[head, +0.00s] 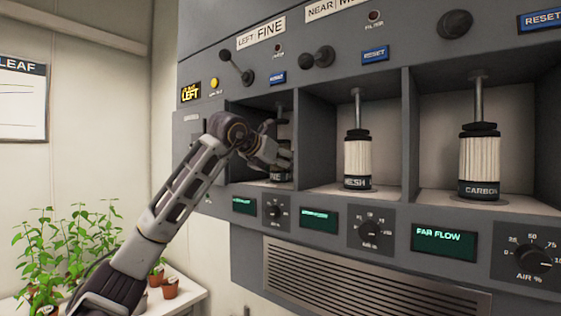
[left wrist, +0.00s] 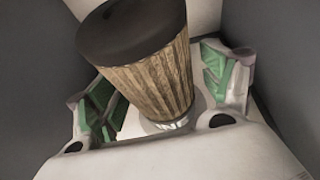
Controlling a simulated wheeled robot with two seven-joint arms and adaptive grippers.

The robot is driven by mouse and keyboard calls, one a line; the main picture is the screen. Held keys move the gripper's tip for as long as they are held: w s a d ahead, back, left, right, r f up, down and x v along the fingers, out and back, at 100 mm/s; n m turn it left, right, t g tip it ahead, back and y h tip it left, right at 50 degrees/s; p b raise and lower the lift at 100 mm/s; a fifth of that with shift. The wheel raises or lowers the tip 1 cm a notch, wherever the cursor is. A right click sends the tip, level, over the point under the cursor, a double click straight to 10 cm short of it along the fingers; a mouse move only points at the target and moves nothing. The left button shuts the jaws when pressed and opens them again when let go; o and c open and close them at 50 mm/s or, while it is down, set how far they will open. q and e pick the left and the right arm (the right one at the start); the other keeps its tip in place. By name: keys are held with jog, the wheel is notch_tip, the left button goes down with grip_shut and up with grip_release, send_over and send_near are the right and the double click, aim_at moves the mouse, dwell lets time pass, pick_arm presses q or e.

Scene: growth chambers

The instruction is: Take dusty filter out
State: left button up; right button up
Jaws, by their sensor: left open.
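The dusty filter (left wrist: 155,80) is a brown, pleated cylinder with a dark cap, standing in the left bay marked FINE. In the head view it is mostly hidden behind my left gripper (head: 280,150). In the left wrist view my left gripper (left wrist: 160,95) is open, with one green-padded finger on each side of the filter. I cannot tell whether either pad touches it. My right gripper does not show.
A cleaner pale filter (head: 357,158) stands in the middle bay and the CARBON filter (head: 480,160) in the right one. Grey dividers (head: 405,130) separate the bays. Levers (head: 318,57) stick out above, and dials (head: 370,232) below. Potted plants (head: 60,245) stand at lower left.

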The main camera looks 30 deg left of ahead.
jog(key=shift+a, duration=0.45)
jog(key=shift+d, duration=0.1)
pick_arm(q)
jog(key=c, duration=1.2)
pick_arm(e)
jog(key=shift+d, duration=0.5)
pick_arm(q)
jog(key=shift+r, duration=0.15)
